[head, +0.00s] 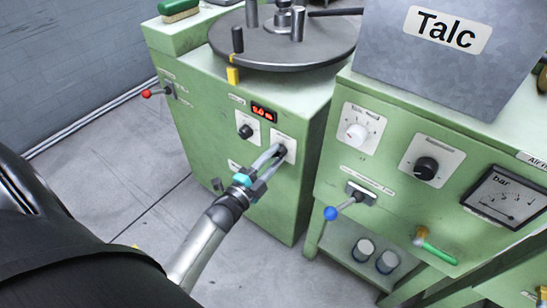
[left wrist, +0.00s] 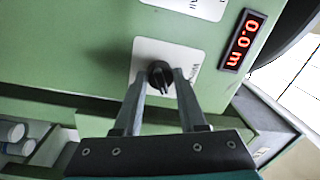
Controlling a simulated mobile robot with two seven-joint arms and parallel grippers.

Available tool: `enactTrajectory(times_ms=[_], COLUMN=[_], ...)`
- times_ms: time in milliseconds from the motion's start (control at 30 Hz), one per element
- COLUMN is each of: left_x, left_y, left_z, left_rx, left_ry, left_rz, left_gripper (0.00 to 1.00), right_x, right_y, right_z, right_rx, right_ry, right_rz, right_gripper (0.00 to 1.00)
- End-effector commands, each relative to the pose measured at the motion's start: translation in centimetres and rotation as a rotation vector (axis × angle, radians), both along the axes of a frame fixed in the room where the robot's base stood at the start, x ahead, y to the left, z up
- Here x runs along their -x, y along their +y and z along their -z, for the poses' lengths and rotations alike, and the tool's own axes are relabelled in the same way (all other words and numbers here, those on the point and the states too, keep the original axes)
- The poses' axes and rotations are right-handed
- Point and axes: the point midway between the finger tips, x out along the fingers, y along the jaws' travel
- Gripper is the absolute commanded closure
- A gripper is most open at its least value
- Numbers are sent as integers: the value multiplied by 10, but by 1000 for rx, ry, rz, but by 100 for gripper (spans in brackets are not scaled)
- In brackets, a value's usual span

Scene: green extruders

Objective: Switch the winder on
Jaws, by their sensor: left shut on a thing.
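The winder is the green cabinet (head: 205,110) with a round dark turntable (head: 330,45) on top. Its red display (head: 264,111) reads about 0.0 m, and it also shows in the left wrist view (left wrist: 242,40). A black rotary switch (left wrist: 160,76) sits on a white plate (left wrist: 145,55) on the cabinet front. My left gripper (head: 280,150) is shut on this switch, with a finger on each side of it in the left wrist view (left wrist: 162,80). The fingers partly hide the switch in the head view. My right gripper is not in view.
Another black knob (head: 245,131) is just left of the held switch. To the right, a second green panel has a white knob (head: 356,134), a black knob (head: 426,168), a blue-tipped lever (head: 331,213) and a gauge (head: 507,194). A red-tipped lever (head: 147,93) sticks out at left.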

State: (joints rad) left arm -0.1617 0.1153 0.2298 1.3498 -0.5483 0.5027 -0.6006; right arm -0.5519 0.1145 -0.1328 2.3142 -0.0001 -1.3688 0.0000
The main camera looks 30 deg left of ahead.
Motion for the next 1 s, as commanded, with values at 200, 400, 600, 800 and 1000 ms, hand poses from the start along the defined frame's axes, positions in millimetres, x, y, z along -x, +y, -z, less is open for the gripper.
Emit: enactTrajectory(times_ms=[200,400,600,800,1000], left_x=[0,0,0,2,22], left_y=[0,0,0,0,1], left_z=[1,0,0,0,1], left_rx=[-4,-3,-1,-1,0], left_ry=[2,1,1,1,4], left_rz=[-1,0,0,0,-1], left_gripper=[100,42,29,29,29], right_x=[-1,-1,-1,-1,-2], right_y=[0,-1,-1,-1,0], right_z=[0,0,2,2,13], right_rx=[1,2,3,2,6], right_ry=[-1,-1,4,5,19], right_rz=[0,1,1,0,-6], right_gripper=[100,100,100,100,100])
